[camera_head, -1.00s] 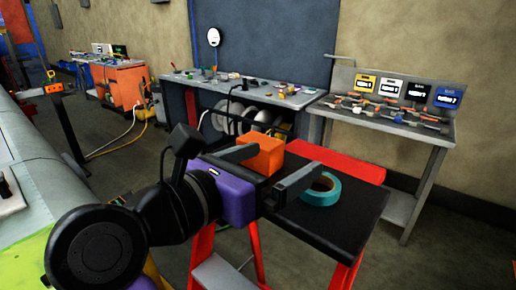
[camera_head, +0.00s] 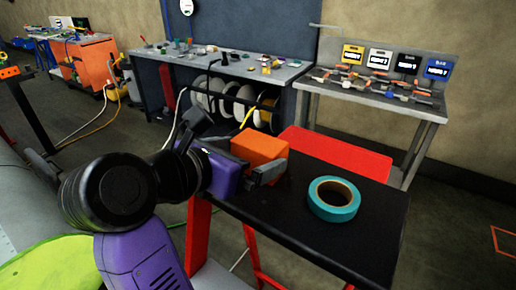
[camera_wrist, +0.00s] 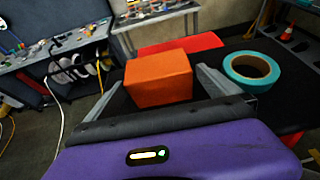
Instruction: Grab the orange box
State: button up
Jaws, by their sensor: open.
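The orange box (camera_head: 259,147) sits on the black top of a small stand (camera_head: 305,222), near its left edge. In the wrist view the orange box (camera_wrist: 158,78) lies between the two grey fingers of my gripper (camera_wrist: 155,88). The fingers are spread, one on each side of the box, with a visible gap on the right side. In the head view my gripper (camera_head: 248,160) reaches the box from the left, and its purple body hides part of the box's near side.
A teal tape roll (camera_head: 333,198) lies on the black top to the right of the box. A red panel (camera_head: 335,150) is behind it. A grey workbench (camera_head: 220,65) with small items and a tool table (camera_head: 375,95) with coloured signs stand further back.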

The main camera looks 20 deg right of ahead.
aim_at(265, 146)
jog(key=shift+x, duration=0.9)
jog(key=p+x, duration=0.1)
jog(key=x, duration=0.2)
jog(key=p+x, duration=0.1)
jog(key=shift+w+d+r+p, duration=0.2)
jog(key=shift+w+d+p, duration=0.1)
jog(key=shift+d, duration=0.05)
jog(key=shift+w+d+f, duration=0.2)
jog(key=shift+d+f, duration=0.1)
jog(key=c, duration=1.3)
jog(key=shift+r, duration=0.1)
